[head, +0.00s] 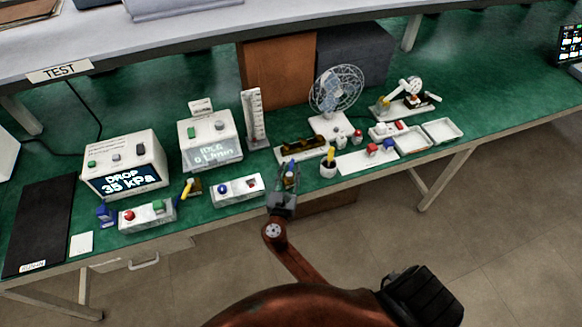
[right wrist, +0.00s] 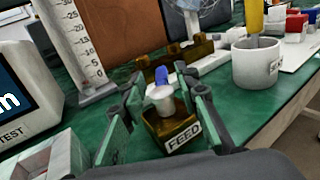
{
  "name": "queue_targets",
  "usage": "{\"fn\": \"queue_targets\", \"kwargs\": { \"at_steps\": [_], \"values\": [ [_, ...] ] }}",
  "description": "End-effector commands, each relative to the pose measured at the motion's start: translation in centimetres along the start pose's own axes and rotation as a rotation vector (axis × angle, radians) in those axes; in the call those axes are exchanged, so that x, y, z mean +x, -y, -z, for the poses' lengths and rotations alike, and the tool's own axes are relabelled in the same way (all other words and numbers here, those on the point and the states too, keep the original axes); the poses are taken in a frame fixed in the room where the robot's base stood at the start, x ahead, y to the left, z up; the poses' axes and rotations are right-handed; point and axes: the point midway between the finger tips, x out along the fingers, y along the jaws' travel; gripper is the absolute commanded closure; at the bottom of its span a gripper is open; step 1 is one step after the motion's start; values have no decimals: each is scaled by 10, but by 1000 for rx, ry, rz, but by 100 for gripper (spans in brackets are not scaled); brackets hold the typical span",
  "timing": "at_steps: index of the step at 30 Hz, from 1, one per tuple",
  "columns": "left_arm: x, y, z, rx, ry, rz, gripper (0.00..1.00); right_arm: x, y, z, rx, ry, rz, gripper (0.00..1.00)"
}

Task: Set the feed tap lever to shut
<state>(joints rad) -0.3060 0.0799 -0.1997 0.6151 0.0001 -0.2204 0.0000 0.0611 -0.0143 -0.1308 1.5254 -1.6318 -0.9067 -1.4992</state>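The feed tap (head: 289,176) stands near the front edge of the green bench, beside the blue-knob box. In the right wrist view it is a brass-coloured block (right wrist: 168,130) labelled FEED, with a pale metal knob (right wrist: 161,98) and a blue lever (right wrist: 162,75) on top. The lever's exact setting is hard to tell. My right gripper (head: 288,188) is at the tap from the front. Its fingers are open, one on each side of the tap, with gaps visible. My left gripper is not in view.
A white cup (right wrist: 258,62) stands right of the tap. A graduated scale (head: 254,120) and a brass manifold (head: 304,145) stand behind. A box with a blue knob (head: 237,190) is left of the tap. A fan (head: 336,92) and trays (head: 442,130) are farther right.

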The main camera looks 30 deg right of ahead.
Motion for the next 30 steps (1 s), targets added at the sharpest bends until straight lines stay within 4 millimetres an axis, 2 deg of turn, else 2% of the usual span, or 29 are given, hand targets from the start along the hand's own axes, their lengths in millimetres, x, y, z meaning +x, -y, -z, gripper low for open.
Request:
{"fn": "queue_targets", "kwargs": {
  "at_steps": [6, 14, 26, 30],
  "values": [
    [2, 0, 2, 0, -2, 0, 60, 16, 2, 0, 0, 0, 2, 71],
    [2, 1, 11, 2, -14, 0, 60, 18, 3, 0, 0, -1, 4, 71],
    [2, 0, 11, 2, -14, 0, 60, 18, 3, 0, 0, -1, 4, 99],
    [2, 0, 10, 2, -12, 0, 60, 18, 3, 0, 0, -1, 4, 100]
  ]
}}
